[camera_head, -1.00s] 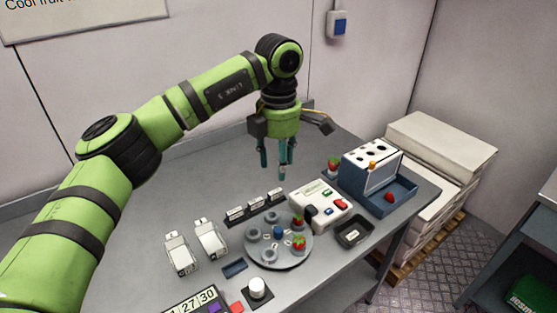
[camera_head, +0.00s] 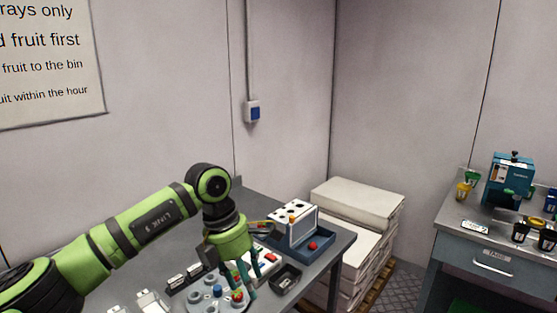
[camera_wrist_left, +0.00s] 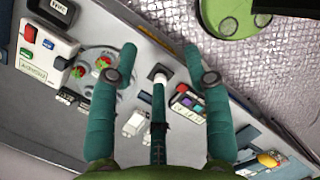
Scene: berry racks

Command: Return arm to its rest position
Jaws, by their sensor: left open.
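My left arm (camera_head: 150,232) reaches in from the left over the grey worktable (camera_head: 262,196). My left gripper (camera_head: 246,288) hangs fingers down in front of the round grey carousel (camera_head: 203,304) in the head view. Its teal fingers (camera_wrist_left: 160,62) are spread apart with nothing between them in the left wrist view. A strawberry (camera_head: 237,296) shows beside the fingers in the head view, and two strawberries (camera_wrist_left: 103,62) sit on the carousel in the left wrist view. My right gripper is not in view.
A white-and-blue rack (camera_head: 296,222) with a red berry stands at the table's far right, with a dark tray (camera_head: 286,279) nearer. A white control box (camera_wrist_left: 45,52) is beside the carousel. White stacked boxes (camera_head: 358,203) and a second bench (camera_head: 480,240) stand to the right.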

